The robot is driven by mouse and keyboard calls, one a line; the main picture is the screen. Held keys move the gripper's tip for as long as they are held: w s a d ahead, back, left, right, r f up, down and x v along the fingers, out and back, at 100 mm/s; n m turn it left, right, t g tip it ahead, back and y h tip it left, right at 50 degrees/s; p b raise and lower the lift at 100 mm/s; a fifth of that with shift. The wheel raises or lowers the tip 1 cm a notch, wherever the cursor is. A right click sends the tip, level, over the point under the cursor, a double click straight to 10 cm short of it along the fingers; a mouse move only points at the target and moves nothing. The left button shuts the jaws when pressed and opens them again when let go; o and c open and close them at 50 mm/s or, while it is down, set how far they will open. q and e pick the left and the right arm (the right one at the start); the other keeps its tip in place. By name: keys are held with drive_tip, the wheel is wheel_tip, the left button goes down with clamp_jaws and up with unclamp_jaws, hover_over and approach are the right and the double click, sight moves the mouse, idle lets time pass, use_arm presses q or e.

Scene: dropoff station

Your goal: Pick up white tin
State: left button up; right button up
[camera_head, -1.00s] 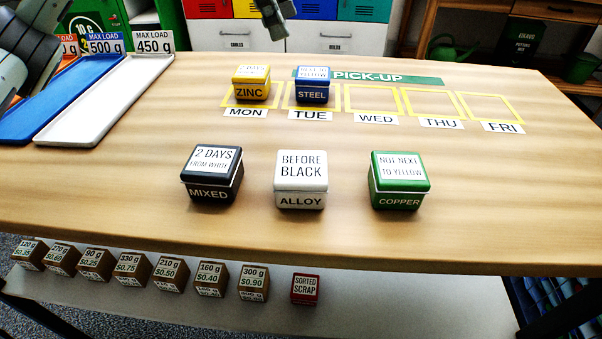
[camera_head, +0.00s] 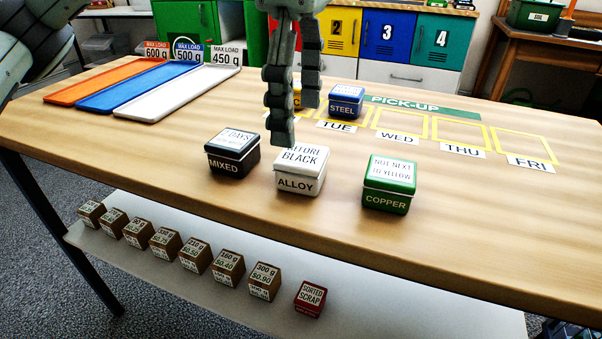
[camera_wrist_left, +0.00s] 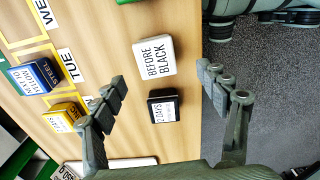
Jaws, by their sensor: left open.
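The white tin (camera_head: 300,172), lettered ALLOY with BEFORE BLACK on its lid, stands on the table in the middle of the front row. It also shows in the left wrist view (camera_wrist_left: 154,57), ahead of the fingers and between their lines. My left gripper (camera_head: 293,115) is open and empty. In the head view it hangs above and behind the white tin, its fingers covering the lid's back left corner and most of the yellow tin. In the left wrist view its fingers (camera_wrist_left: 165,88) are spread wide. My right gripper is not in view.
The black tin (camera_head: 231,155) stands left of the white tin, the green tin (camera_head: 389,184) right. The blue tin (camera_head: 346,101) and yellow tin (camera_head: 297,97) are behind, by the day squares. Trays (camera_head: 180,95) lie back left. Table front is clear.

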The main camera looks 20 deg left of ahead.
sight(302, 154)
use_arm(q)
drive_tip(key=f, duration=0.7)
drive_tip(key=shift+w+d+f, duration=0.15)
drive_tip(key=shift+w, duration=0.15)
drive_tip(key=shift+c, duration=0.2)
drive_tip(key=c, duration=1.4)
